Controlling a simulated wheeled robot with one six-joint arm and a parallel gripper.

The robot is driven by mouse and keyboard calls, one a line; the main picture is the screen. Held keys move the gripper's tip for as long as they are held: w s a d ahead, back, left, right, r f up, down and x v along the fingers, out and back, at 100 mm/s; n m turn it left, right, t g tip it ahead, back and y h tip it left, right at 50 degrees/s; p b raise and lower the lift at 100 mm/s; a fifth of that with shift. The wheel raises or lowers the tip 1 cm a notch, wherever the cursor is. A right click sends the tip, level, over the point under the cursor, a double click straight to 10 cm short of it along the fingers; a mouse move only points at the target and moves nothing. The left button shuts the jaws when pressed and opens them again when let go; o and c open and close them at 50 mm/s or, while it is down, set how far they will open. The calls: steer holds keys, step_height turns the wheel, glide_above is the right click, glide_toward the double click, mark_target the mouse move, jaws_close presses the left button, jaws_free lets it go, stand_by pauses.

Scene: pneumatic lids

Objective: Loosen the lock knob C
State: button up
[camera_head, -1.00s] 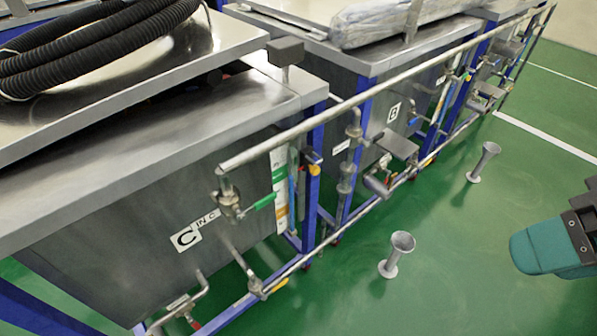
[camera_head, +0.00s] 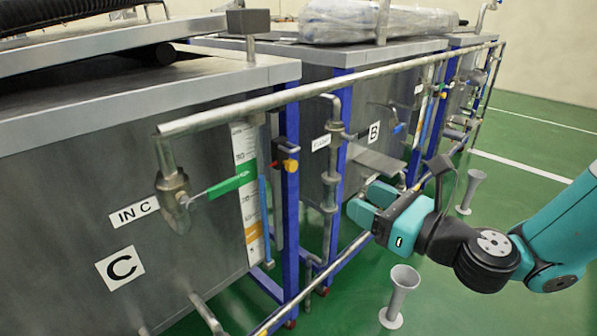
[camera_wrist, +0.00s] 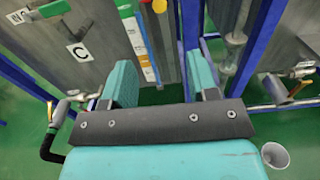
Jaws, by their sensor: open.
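A small yellow-and-red knob (camera_head: 291,165) sits on the blue post beside the tank marked C (camera_head: 75,225). No label on the knob is readable, so I cannot be sure it is lock knob C. In the wrist view the yellow knob (camera_wrist: 159,6) shows at the top edge, beyond and between my fingers. My gripper (camera_head: 368,202) is open and empty, to the right of and lower than the knob in the head view. In the wrist view its two teal fingers (camera_wrist: 159,72) stand apart, with nothing between them.
A green-handled valve (camera_head: 228,186) and a long pipe rail (camera_head: 330,85) run in front of the tanks. A grey block (camera_head: 248,21) stands on the tank's lid edge. Flared floor stands (camera_head: 400,290) rise from the green floor. Open floor (camera_head: 510,130) lies at right.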

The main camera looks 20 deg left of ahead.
steer(key=p, duration=0.6)
glide_toward(294, 166)
steer(key=v, duration=0.3)
steer(key=p+x, duration=1.1)
steer(key=x, duration=0.1)
steer(key=shift+c, duration=0.2)
steer(key=c, duration=0.9)
